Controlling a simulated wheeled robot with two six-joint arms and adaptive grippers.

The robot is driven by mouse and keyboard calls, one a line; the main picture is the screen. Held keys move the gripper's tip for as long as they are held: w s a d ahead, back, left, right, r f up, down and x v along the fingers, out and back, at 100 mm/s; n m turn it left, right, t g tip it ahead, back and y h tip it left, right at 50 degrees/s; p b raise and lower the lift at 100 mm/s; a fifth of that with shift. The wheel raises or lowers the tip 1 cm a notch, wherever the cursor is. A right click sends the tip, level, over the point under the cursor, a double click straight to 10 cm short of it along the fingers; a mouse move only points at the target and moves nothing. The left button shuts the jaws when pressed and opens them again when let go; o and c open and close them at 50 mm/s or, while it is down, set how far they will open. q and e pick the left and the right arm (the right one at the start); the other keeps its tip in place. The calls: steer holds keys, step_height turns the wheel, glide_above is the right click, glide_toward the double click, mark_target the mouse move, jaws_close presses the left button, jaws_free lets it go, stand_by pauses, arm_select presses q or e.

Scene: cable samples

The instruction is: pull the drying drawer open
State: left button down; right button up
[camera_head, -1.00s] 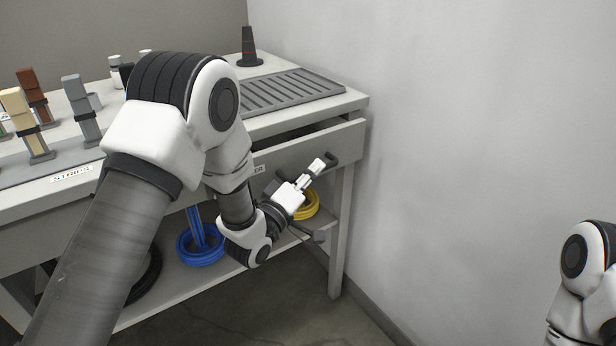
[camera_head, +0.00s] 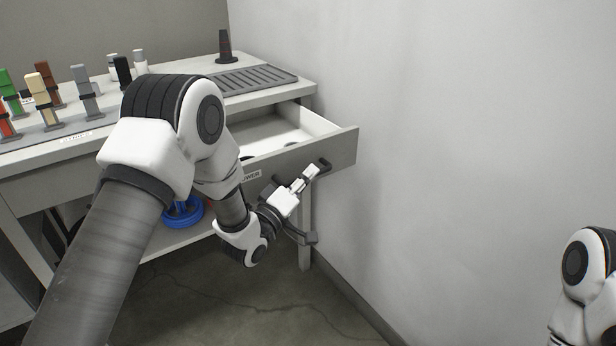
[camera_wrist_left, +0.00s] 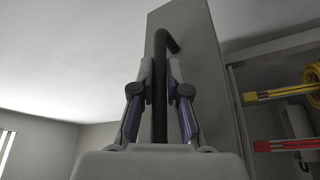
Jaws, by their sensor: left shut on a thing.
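The drying drawer (camera_head: 340,150) stands well out of the bench at its right end, and its pale inside shows. Its front carries a label, partly hidden by my left arm, and a dark bar handle (camera_head: 324,165). My left gripper (camera_head: 308,173) is shut on this handle. In the left wrist view, the handle (camera_wrist_left: 160,110) runs between the two fingers, in front of the grey drawer front (camera_wrist_left: 197,60). My right arm shows at the lower right of the head view, but its gripper is out of the picture.
A blue coil (camera_head: 184,214) lies on the shelf below. A plain wall (camera_head: 450,130) rises close on the right. The floor in front is bare.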

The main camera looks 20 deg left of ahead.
stand_by(0.3)
arm_select(q)
steer(key=c, duration=1.2)
jaws_free()
steer(key=v, duration=1.2)
steer(key=shift+s, duration=0.1)
